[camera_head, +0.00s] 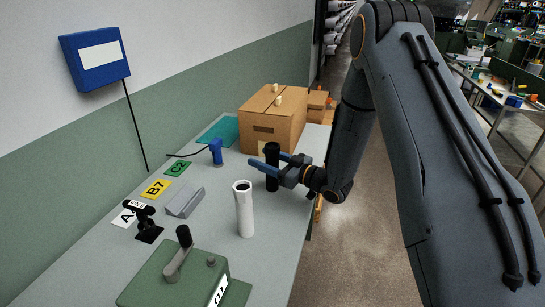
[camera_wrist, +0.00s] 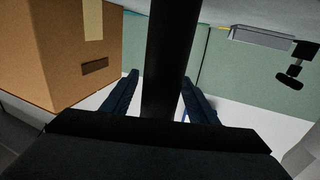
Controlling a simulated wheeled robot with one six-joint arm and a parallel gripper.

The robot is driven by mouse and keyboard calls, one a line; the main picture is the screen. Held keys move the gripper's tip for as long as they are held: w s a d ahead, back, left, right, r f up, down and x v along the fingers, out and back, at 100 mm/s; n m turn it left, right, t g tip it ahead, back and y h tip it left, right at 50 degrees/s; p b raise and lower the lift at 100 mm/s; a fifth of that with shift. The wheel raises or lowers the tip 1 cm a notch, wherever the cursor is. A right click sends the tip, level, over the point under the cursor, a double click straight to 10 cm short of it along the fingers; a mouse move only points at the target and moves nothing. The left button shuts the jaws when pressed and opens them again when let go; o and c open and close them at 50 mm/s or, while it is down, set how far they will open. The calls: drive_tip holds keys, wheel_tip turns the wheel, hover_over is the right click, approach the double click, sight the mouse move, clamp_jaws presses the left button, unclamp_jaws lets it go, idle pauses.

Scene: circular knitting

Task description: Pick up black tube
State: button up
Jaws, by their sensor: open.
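The black tube (camera_head: 272,158) stands upright on the grey table in the head view, just in front of the cardboard box. In the wrist view the black tube (camera_wrist: 168,60) runs down the middle, between the two blue fingers. My gripper (camera_head: 268,163) reaches in from the right at the tube, with its fingers around it. In the wrist view my gripper (camera_wrist: 160,95) is open, with a gap showing between the tube and each finger.
A cardboard box (camera_head: 272,122) stands close behind the tube. A white tube (camera_head: 244,210) stands nearer the front. A blue tool (camera_head: 216,152), a grey block (camera_head: 185,202) and a green machine with a crank (camera_head: 175,278) are on the table (camera_head: 215,225). Table space left of the tube is clear.

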drive_tip(key=shift+w+a, duration=0.3)
drive_tip(key=c, duration=1.1)
drive_tip(key=shift+c, duration=0.2)
